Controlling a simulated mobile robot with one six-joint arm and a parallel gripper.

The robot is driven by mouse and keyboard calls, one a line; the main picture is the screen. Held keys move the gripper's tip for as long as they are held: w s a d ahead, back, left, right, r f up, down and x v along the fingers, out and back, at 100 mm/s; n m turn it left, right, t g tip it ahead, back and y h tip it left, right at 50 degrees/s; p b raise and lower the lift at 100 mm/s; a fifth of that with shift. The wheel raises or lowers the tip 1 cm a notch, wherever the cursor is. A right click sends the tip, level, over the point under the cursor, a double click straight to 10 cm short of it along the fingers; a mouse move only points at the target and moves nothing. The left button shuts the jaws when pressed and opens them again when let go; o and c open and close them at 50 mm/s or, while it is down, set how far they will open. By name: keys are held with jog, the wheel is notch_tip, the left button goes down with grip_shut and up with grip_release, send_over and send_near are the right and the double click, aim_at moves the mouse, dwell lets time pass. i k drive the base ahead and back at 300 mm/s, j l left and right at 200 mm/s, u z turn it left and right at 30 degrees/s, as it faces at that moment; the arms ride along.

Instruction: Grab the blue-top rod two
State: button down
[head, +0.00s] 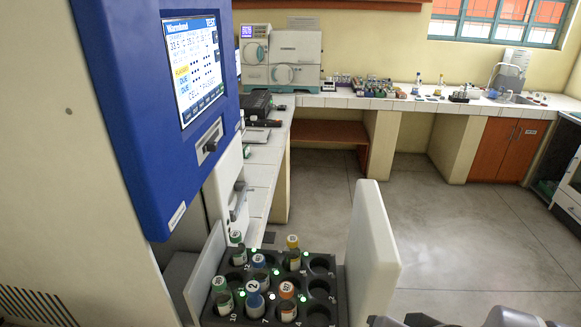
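A black rack (319,313) with round slots holds several capped tubes at the bottom centre. Two have blue tops: one blue-top tube (254,299) stands in the front row, and another blue-top tube (259,267) stands just behind it. My gripper's fingers do not show; only grey parts, probably of my arm, show at the bottom right edge, apart from the rack.
An orange-top tube (287,303), a yellow-top tube (293,255) and green-top tubes (222,298) stand close around. White panels (372,245) rise on both sides of the rack. The blue incubator unit (130,100) is at left. Open floor (470,240) lies right.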

aim_at(255, 303)
jog(key=i+u, duration=0.1)
jog(key=u, duration=0.35)
jog(key=i+l+u, duration=0.1)
jog(key=u, duration=0.35)
jog(key=l+u, duration=0.2)
jog(key=u, duration=0.25)
jog(key=i+l+u, duration=0.1)
jog(key=u, duration=0.35)
jog(key=l+u, duration=0.25)
jog(key=u, duration=0.2)
